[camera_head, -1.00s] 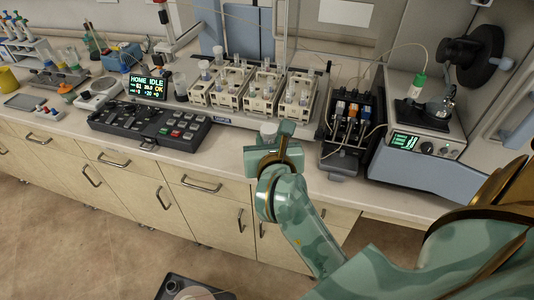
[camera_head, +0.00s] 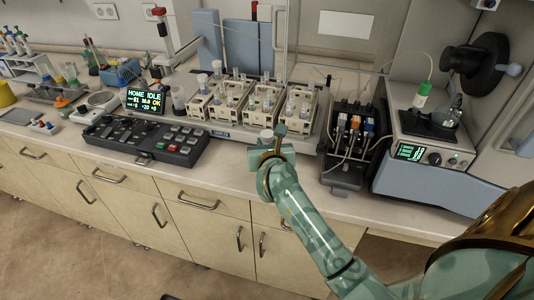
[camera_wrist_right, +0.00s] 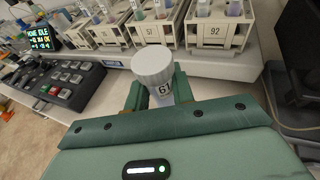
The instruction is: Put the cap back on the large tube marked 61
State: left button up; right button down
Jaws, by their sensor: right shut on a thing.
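The large tube marked 61 (camera_wrist_right: 163,90) stands upright between the fingers of my right gripper (camera_wrist_right: 158,98) in the right wrist view. The gripper is shut on it. A white ribbed cap (camera_wrist_right: 152,64) sits over the tube's top; I cannot tell whether it is fully seated. In the head view, my right gripper (camera_head: 272,148) is at the front edge of the bench, before the racks, with the white cap (camera_head: 267,134) just showing above it. The tube's body is hidden there. My left gripper is not in view.
Cream tube racks (camera_head: 240,109) with several tubes stand behind the gripper. A black keypad panel (camera_head: 140,138) lies to the left. A pump unit (camera_head: 344,172) and the spectrometer (camera_head: 432,155) stand to the right. Bare bench (camera_head: 231,164) shows beside the gripper.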

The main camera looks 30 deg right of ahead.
jog(key=shift+f, duration=0.1)
jog(key=f, duration=0.1)
jog(key=f+b, duration=0.1)
jog(key=f, duration=0.1)
jog(key=shift+w+d+f, duration=0.25)
jog(key=shift+w+f, duration=0.05)
jog(key=shift+w, duration=0.05)
jog(key=shift+f, duration=0.1)
jog(key=shift+f+b, duration=0.1)
jog(key=shift+b, duration=0.25)
jog(key=shift+f, duration=0.15)
jog(key=c, duration=1.2)
grip_release()
jog(key=shift+s+a+r, duration=0.1)
jog(key=shift+s+r, duration=0.05)
jog(key=shift+r, duration=0.2)
jog(key=p+v, duration=0.2)
jog(key=v, duration=0.9)
jog(key=shift+s+a+r, duration=0.1)
jog(key=shift+s+a, duration=0.05)
jog(key=shift+s, duration=0.15)
